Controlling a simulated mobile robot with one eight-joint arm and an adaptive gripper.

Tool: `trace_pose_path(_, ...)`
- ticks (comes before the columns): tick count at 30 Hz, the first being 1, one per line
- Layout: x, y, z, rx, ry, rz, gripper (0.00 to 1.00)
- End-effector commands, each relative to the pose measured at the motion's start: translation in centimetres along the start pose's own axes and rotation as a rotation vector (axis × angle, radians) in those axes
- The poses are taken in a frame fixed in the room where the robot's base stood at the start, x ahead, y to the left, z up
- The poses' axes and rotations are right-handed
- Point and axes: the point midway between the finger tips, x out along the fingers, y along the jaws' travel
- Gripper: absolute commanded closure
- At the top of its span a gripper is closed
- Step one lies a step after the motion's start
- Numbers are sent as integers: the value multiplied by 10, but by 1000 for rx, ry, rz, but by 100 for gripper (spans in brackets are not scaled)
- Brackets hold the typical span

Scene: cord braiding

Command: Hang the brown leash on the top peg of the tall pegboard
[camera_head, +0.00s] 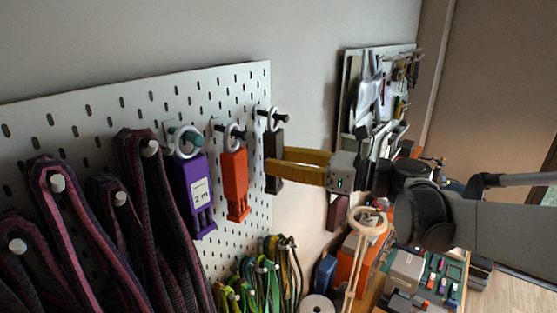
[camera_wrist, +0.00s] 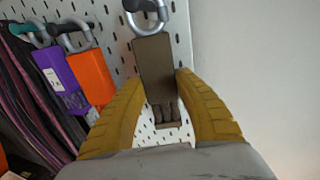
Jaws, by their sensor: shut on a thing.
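The brown leash (camera_head: 274,150) is a dark brown block with a pale metal ring at its top, at the right edge of the tall white pegboard (camera_head: 100,98). My gripper (camera_head: 270,172) comes from the right, its yellow fingers shut on the leash. In the wrist view, the leash (camera_wrist: 154,62) hangs upright between the fingertips (camera_wrist: 157,82), with small loops at its lower end. Its ring (camera_wrist: 149,18) is at a black peg (camera_wrist: 139,5) and appears to loop around it; the exact contact is partly hidden.
An orange leash (camera_head: 235,180) and a purple leash (camera_head: 192,190) hang on neighbouring pegs to the left. Dark red-and-black straps (camera_head: 150,200) hang farther left. Green and yellow cords (camera_head: 262,275) hang below. A second board with tools (camera_head: 375,90) is at the right. Bare wall lies right of the pegboard.

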Motion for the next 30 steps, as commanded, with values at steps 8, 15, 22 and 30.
trace_pose_path(8,0,0,0,0,0,0,40)
trace_pose_path(15,-1,0,0,0,0,0,40)
trace_pose_path(22,-31,-1,0,0,0,-5,40)
trace_pose_path(30,-91,-1,0,0,0,-5,40)
